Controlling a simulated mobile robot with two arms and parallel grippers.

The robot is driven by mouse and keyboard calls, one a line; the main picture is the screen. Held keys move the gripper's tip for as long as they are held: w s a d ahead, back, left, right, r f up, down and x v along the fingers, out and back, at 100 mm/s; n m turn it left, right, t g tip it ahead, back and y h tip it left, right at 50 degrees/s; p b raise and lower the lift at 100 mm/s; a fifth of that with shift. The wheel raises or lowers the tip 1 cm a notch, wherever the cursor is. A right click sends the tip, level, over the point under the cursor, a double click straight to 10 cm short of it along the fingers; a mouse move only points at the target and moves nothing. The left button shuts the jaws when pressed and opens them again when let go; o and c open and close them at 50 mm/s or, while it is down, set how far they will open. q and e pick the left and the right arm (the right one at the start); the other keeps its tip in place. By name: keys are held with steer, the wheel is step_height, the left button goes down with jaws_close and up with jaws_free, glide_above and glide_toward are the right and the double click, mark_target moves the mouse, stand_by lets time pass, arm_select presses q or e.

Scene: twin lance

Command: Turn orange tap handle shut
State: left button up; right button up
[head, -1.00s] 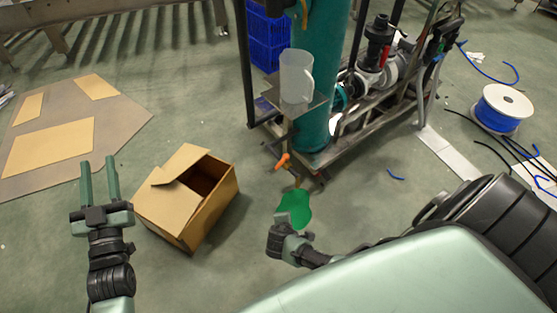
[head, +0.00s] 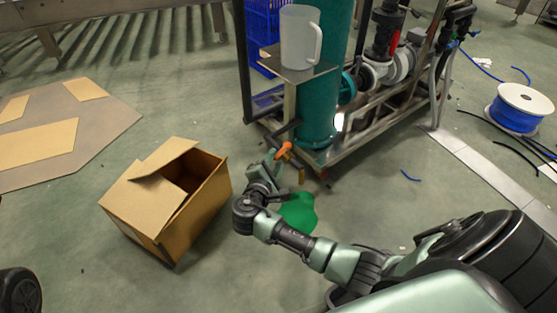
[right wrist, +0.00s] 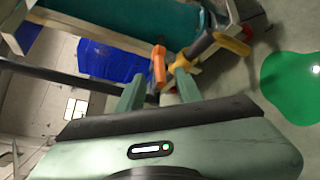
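The orange tap handle (head: 283,150) sits low in front of the teal column, above a green puddle (head: 298,210). In the right wrist view the orange handle (right wrist: 158,66) shows just beyond and between my right fingertips, next to a pipe with a yellow part (right wrist: 232,44). My right gripper (head: 274,163) reaches up to the handle from below left. Its two fingers (right wrist: 158,88) are apart; whether either touches the handle I cannot tell. My left gripper is out of view.
A clear jug (head: 300,35) stands on a small metal shelf (head: 290,72) above the tap. An open cardboard box (head: 150,215) stands to the left. The teal column (head: 318,110) and pump frame are close behind. A blue cable spool (head: 515,118) is at right.

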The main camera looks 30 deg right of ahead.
mark_target(279, 153)
steer(key=shift+b+x, duration=0.8)
steer(key=shift+x, duration=1.3)
jaws_close()
steer(key=shift+a+f, duration=0.1)
